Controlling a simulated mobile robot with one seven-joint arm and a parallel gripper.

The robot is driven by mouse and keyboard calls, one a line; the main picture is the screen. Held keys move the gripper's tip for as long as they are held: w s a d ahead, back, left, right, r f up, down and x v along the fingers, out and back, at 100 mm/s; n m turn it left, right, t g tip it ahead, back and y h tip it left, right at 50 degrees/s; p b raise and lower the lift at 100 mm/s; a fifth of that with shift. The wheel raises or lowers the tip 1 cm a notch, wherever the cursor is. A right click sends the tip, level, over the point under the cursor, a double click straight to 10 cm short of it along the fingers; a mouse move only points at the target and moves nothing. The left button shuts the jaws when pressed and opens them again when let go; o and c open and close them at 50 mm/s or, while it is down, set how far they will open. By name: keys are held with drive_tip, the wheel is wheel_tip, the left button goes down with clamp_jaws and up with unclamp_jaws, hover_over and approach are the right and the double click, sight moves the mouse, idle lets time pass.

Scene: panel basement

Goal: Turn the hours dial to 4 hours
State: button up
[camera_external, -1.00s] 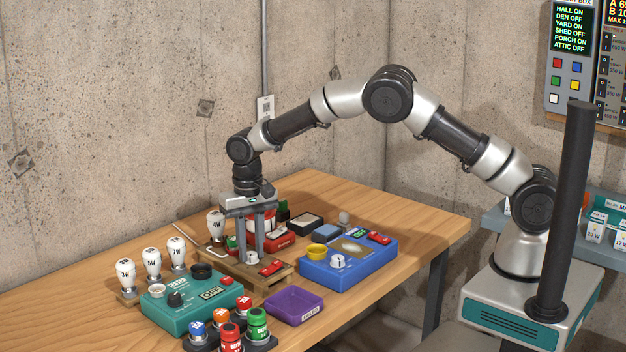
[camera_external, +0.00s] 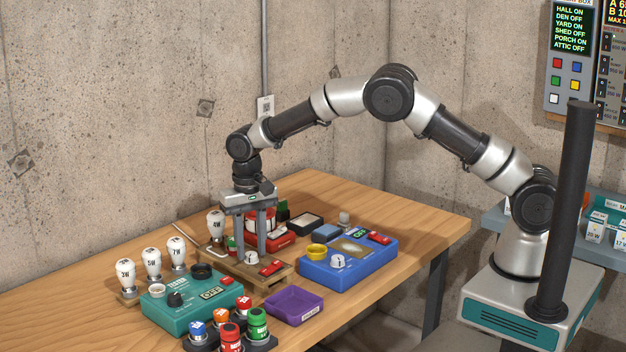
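A small white dial (camera_external: 251,258) stands on a wooden board (camera_external: 222,264) in the middle of the table. Its markings are too small to read, and I cannot tell whether it is the hours dial. My gripper (camera_external: 250,251) points straight down over this dial, with a finger on either side of its top. The fingers are apart; whether they touch the dial is too small to tell. Another white dial (camera_external: 337,261) with a dark mark sits on the blue box (camera_external: 320,275) to the right, clear of my gripper.
A red switch (camera_external: 272,268) lies right of the dial on the board. A teal tester (camera_external: 190,312), a purple tray (camera_external: 293,305) and several coloured jars (camera_external: 258,325) stand in front. White bulbs (camera_external: 152,262) stand at left. Red items crowd behind my gripper.

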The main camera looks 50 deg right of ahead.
sight(251, 254)
wheel_tip(251, 254, up, 17)
drive_tip(key=shift+p, duration=0.3)
drive_tip(key=s+d+r+n+t+y+p, duration=0.1)
drive_tip(key=s+d+r+t+p, duration=0.1)
drive_tip(key=s+d+r, duration=1.1)
drive_tip(key=s+d+f+n+t, duration=0.1)
drive_tip(key=s+d, duration=0.4)
drive_tip(key=s, duration=0.5)
drive_tip(key=s+d+n+t+h+p, duration=0.1)
drive_tip(key=s+d+n+t, duration=0.1)
drive_tip(key=s+d, duration=0.4)
drive_tip(key=s, duration=0.3)
drive_tip(key=shift+s+d+f+t, duration=0.3)
drive_tip(key=shift+s+f, duration=0.05)
